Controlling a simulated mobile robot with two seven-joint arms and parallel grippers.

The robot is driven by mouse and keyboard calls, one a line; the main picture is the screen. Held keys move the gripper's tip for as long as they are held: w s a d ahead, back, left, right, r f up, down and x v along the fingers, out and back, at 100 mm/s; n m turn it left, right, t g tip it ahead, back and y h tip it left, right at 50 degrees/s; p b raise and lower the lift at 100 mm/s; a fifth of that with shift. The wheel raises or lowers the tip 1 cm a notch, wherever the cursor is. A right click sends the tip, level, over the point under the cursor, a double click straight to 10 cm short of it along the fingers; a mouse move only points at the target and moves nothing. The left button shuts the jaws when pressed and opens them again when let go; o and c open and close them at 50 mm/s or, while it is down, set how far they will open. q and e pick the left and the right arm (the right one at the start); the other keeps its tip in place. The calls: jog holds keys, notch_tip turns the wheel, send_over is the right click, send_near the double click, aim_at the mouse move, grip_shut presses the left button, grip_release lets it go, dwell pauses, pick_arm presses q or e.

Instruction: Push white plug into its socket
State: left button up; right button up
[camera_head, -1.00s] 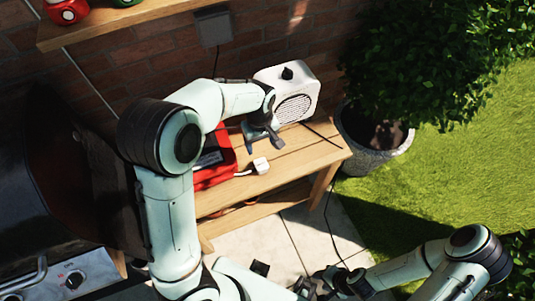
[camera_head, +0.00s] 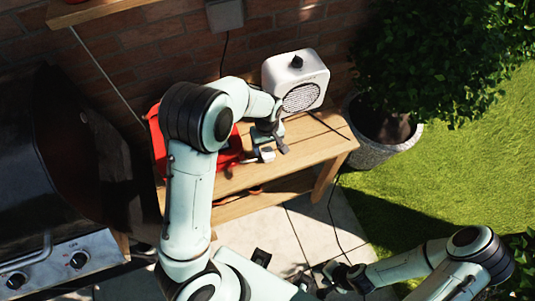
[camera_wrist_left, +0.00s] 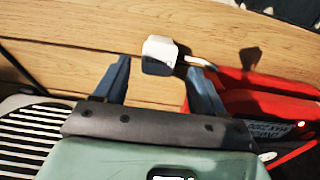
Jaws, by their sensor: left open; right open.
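The white plug (camera_head: 267,155) lies on the wooden table, with a pale cord running towards the red unit (camera_head: 157,140). My left gripper (camera_head: 271,146) is open, low over the table at the plug. In the left wrist view the plug (camera_wrist_left: 159,55) shows between the tips of the open fingers (camera_wrist_left: 160,66), nearer the right finger; whether they touch is unclear. The red unit (camera_wrist_left: 260,103) lies to the right there, with printed text on it. I cannot make out a socket opening. My right gripper (camera_head: 340,275) is open and away from the table at the lower right.
A white speaker-like box (camera_head: 295,78) stands at the back right of the table (camera_head: 320,147). A grey box (camera_head: 225,14) with a dark cord is on the brick wall. A grill (camera_head: 50,180) stands at the left and a potted plant (camera_head: 375,150) at the right.

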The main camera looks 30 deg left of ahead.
aim_at(267, 152)
pick_arm(q)
notch_tip(267, 152, down, 5)
jog(key=shift+w+f, duration=0.1)
dwell(0.4)
jog(key=c, duration=0.9)
